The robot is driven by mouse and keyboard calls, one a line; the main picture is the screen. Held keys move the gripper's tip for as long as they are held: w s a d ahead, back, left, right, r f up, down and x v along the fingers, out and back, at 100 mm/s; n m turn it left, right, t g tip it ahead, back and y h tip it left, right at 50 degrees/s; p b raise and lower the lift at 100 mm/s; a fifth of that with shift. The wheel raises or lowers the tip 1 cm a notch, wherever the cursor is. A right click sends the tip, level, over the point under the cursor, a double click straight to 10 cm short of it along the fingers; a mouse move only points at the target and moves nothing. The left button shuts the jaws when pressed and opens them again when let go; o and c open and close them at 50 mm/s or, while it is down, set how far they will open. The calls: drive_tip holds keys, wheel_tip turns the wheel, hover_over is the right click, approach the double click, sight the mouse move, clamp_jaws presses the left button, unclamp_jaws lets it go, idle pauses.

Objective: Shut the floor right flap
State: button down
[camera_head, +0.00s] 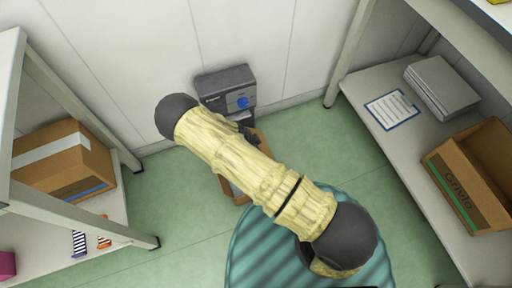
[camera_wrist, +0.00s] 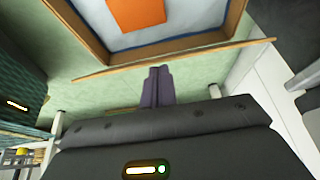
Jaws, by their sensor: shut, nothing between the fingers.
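An open cardboard box (camera_head: 233,190) stands on the green floor by the back wall, mostly hidden behind my arm in the head view. In the wrist view the box (camera_wrist: 88,28) shows at the top, with an orange item (camera_wrist: 136,13) on a pale blue-white surface inside. A long thin brown strip (camera_wrist: 195,57), which looks like a flap seen nearly edge-on, runs along its near side. I cannot tell which flap is the right one. My gripper (camera_wrist: 157,72) is shut and empty, its tips close to this strip; contact is unclear.
A dark grey device (camera_head: 226,82) with a blue knob stands at the back wall behind the box. Shelving stands left and right, with a taped carton (camera_head: 62,160) and an open carton (camera_head: 455,185). Green floor is free left of the box.

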drive_tip(key=s+a+f+b, duration=0.1)
drive_tip(key=a+f+b, duration=0.1)
drive_tip(key=a+f, duration=0.2)
drive_tip(key=shift+s+f, duration=0.35)
drive_tip(key=shift+f, duration=0.3)
drive_tip(key=shift+a, duration=0.1)
drive_tip(key=shift+w+d+f+b, duration=0.25)
drive_tip(key=shift+d+f+b, duration=0.15)
drive_tip(key=shift+d, duration=0.25)
idle(0.4)
